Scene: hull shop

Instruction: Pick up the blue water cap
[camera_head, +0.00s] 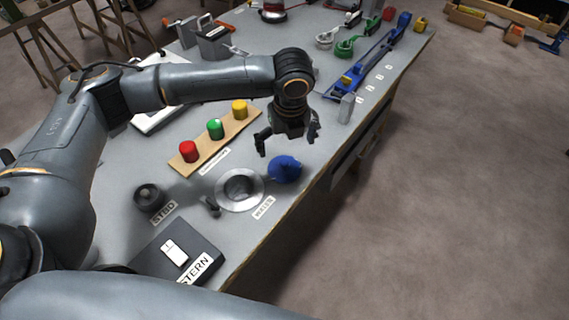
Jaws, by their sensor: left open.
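The blue water cap (285,169) is a round blue piece near the right edge of the grey table. It lies against or just beside the upper right of a metal ring fitting (240,190), with a WATER label (263,208) below it. My left gripper (287,146) points down with its fingers spread, open and empty. In the picture it is just above the cap; the exact height gap cannot be told. My right gripper is not in view.
A wooden strip (205,151) holds red, green and yellow caps left of the gripper. A dark knob (149,197) and a STERN box (180,254) are nearer. A small grey block (346,108) and a blue rail (372,58) lie farther back. Open floor lies right.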

